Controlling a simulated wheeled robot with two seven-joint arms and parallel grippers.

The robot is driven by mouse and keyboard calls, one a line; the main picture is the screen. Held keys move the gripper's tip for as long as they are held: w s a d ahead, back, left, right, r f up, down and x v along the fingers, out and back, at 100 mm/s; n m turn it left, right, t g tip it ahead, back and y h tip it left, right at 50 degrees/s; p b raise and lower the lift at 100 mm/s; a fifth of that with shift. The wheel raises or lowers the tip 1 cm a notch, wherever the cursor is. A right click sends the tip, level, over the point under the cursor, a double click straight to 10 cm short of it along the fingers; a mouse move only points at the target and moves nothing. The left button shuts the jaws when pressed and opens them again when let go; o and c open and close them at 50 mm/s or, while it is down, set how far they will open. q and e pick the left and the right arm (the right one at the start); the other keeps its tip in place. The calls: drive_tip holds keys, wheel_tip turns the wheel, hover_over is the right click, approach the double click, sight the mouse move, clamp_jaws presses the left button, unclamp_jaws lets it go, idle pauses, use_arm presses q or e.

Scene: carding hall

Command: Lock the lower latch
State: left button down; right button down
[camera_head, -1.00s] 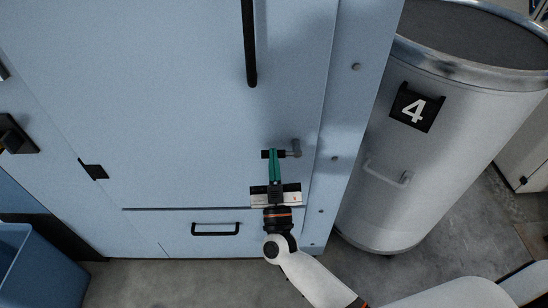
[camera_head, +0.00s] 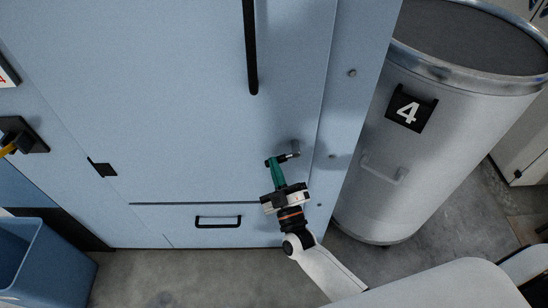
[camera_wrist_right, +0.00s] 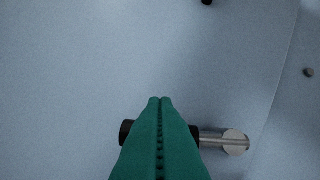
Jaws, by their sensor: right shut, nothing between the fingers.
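The lower latch (camera_head: 294,153) is a small lever with a metal pivot and a black grip, on the pale blue door (camera_head: 180,110). In the right wrist view the fingers (camera_wrist_right: 160,100) cover the middle of the lever; the metal pivot (camera_wrist_right: 235,142) shows at right and the black end (camera_wrist_right: 125,131) at left. I cannot tell whether they touch it. My left gripper is out of view.
A long black door handle (camera_head: 250,50) hangs above, and a drawer pull (camera_head: 218,221) sits below. A grey drum marked 4 (camera_head: 430,150) stands close at right. A blue bin (camera_head: 50,265) is at lower left, and a black fitting with a yellow part (camera_head: 25,137) at left.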

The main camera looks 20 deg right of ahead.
drive_tip(key=shift+s+d+f+n+g+y+p, duration=0.2)
drive_tip(key=shift+d+f+n+g+y+p, duration=0.6)
drive_tip(key=shift+n+p, duration=1.05)
drive_tip(key=shift+s+d+f+n+g+y+p, duration=0.15)
drive_tip(key=shift+d+f+n+g+y+p, duration=0.65)
drive_tip(key=shift+n, duration=1.9)
drive_tip(key=shift+s+d+f+n+g+y+p, duration=0.2)
drive_tip(key=shift+d+n+g+p, duration=0.3)
drive_tip(key=shift+n+g+p, duration=1.4)
drive_tip(key=shift+n+t, duration=0.45)
drive_tip(key=shift+t, duration=0.15)
